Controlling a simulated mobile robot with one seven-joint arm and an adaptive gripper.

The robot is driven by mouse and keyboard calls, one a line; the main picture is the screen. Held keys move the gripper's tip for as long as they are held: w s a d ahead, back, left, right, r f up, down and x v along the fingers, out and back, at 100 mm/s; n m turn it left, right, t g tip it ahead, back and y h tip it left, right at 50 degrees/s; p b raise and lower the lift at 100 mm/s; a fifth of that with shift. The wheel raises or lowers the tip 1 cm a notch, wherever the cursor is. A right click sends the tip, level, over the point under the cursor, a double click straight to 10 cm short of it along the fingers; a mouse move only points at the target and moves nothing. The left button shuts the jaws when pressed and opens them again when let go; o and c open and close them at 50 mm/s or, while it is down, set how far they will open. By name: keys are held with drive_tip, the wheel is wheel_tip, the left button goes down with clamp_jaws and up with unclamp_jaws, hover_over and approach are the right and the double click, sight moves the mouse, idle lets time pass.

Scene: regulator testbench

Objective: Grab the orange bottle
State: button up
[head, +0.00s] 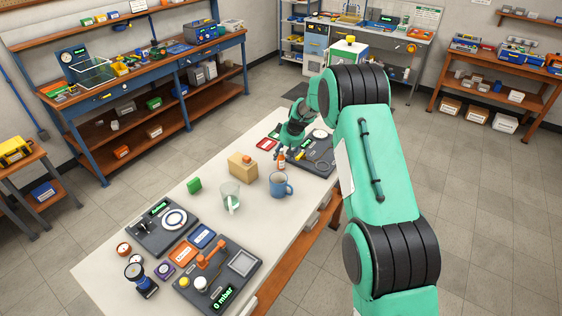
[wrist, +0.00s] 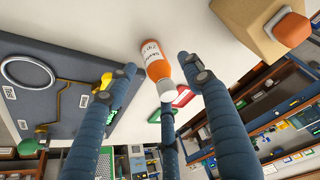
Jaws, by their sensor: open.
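The orange bottle (head: 281,161) stands on the white table, just left of the far dark grey panel. In the wrist view the bottle (wrist: 157,60) shows its white label, with its white cap toward my palm. My gripper (head: 290,143) is above and beside the bottle at the far part of the table. In the wrist view its dark blue fingers (wrist: 158,72) are spread, one on each side of the bottle, with a third finger below the cap. Gaps show at both side fingers; contact with the third finger cannot be told.
A wooden block with an orange top (head: 242,167) and a blue mug (head: 281,186) stand close to the bottle. A red-rimmed item (head: 266,144) lies behind. The dark panel (head: 318,165) carries a ring and fittings.

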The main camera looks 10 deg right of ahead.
sight(282, 155)
drive_tip(key=shift+x, duration=2.5)
drive_tip(key=shift+w+d, duration=0.1)
drive_tip(key=shift+d, duration=0.05)
drive_tip(key=c, duration=1.1)
drive_tip(key=shift+r, duration=0.1)
drive_tip(key=shift+c, duration=0.2)
drive_tip(key=shift+r, duration=4.95)
drive_tip(key=shift+c, duration=0.2)
